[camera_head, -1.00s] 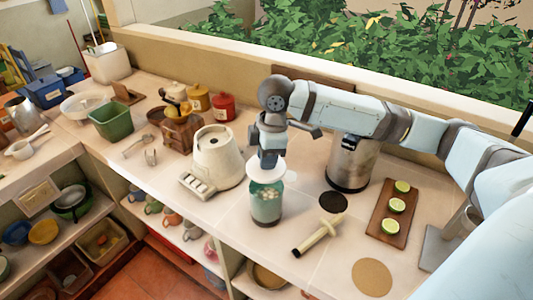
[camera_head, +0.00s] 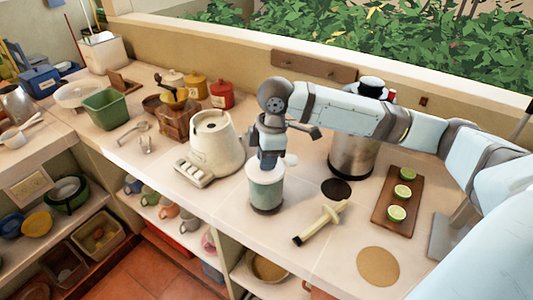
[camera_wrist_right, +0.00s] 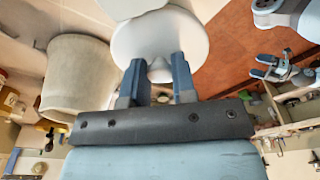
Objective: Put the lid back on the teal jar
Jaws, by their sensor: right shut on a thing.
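The teal jar (camera_head: 266,194) stands upright on the counter, right of the white blender base. The white lid (camera_head: 267,172) lies over the jar's mouth, looking level and with no clear gap; exact seating is hard to tell. My right gripper (camera_head: 269,160) is above it, pointing down. In the right wrist view, its two fingers (camera_wrist_right: 158,80) are shut on the knob of the white round lid (camera_wrist_right: 188,38). My left gripper (camera_wrist_right: 264,66) seems to show small at the right of that view, its fingers apart and empty.
The white blender base (camera_head: 213,145) stands close left of the jar. A steel pot (camera_head: 350,160) is behind right. A pale-handled tool (camera_head: 322,222), a dark disc (camera_head: 336,189) and a board (camera_head: 391,214) with lime halves lie to the right. The counter's front edge is close.

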